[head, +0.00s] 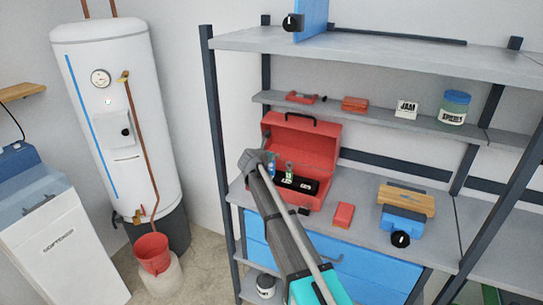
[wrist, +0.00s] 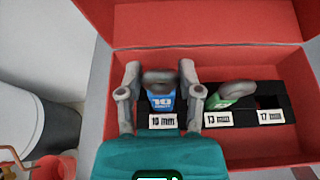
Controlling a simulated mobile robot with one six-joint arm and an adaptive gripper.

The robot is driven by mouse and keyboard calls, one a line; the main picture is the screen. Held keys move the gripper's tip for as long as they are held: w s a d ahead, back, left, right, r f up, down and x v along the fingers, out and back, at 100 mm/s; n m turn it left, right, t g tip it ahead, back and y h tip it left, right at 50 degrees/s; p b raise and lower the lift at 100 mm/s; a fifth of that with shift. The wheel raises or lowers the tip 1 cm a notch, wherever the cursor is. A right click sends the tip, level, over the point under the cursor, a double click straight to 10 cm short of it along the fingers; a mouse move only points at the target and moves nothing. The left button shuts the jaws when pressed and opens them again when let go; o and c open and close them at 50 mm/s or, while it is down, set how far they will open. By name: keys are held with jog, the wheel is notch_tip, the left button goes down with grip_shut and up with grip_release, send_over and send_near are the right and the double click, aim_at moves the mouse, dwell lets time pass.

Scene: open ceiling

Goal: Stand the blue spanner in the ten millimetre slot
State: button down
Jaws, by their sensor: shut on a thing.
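My gripper (wrist: 160,77) is shut on the blue spanner (wrist: 161,102), with one finger on each side of its grey ring end. The blue spanner is upright, at the leftmost slot of the black rack (wrist: 243,100), just behind the white ten millimetre label (wrist: 163,121). Its lower end is hidden, so I cannot tell how deep it sits. In the head view my gripper (head: 262,160) reaches into the left side of the open red toolbox (head: 328,133), and a bit of the blue spanner (head: 271,168) shows beside it.
A green spanner (wrist: 229,95) leans in the thirteen millimetre slot; the seventeen slot (wrist: 269,100) looks empty. The toolbox's raised lid and walls surround the rack. A red box (head: 343,215) and a blue case (head: 402,222) with a wooden-topped item stand right on the bench.

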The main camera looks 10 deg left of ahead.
jog(key=shift+f+b, duration=1.4)
jog(key=shift+f, duration=0.05)
jog(key=shift+c, duration=0.9)
grip_release()
jog(key=shift+r, duration=0.15)
notch_tip(320, 180, up, 11)
jog(key=p, duration=1.1)
dwell(0.5)
